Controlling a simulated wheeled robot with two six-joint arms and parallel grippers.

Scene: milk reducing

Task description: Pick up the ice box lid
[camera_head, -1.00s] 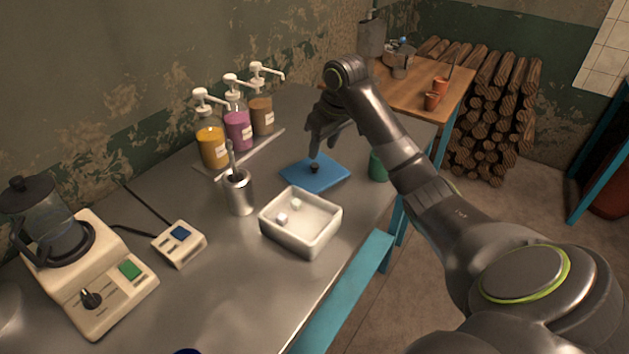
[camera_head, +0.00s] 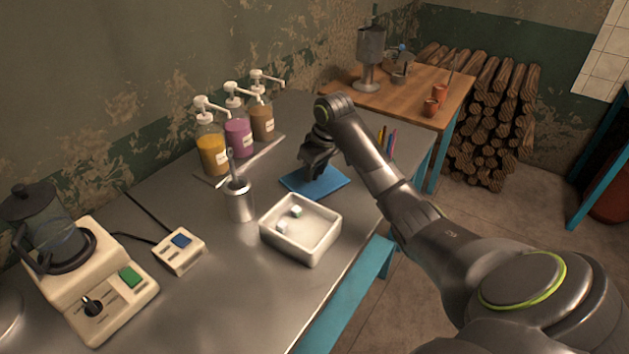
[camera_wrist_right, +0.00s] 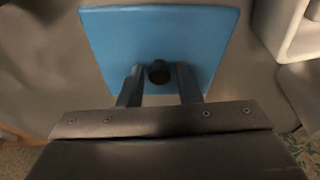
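The ice box lid is a flat blue square (camera_head: 330,184) lying on the metal table behind the ice box. Its dark round knob (camera_wrist_right: 158,72) shows in the wrist view, where the lid (camera_wrist_right: 110,35) fills the upper middle. My right gripper (camera_head: 314,173) is low over the lid and hides the knob in the head view. In the wrist view its fingers (camera_wrist_right: 159,86) are apart, one on each side of the knob, with gaps visible. The white ice box (camera_head: 300,252) stands uncovered with ice cubes inside. My left gripper is out of view.
Pump bottles (camera_head: 238,135) stand on a tray by the wall. A metal cup with a utensil (camera_head: 240,199) stands left of the lid. A blender (camera_head: 85,285) and a small switch box (camera_head: 180,250) are at the left. Coloured sticks (camera_head: 388,140) stand behind my right arm.

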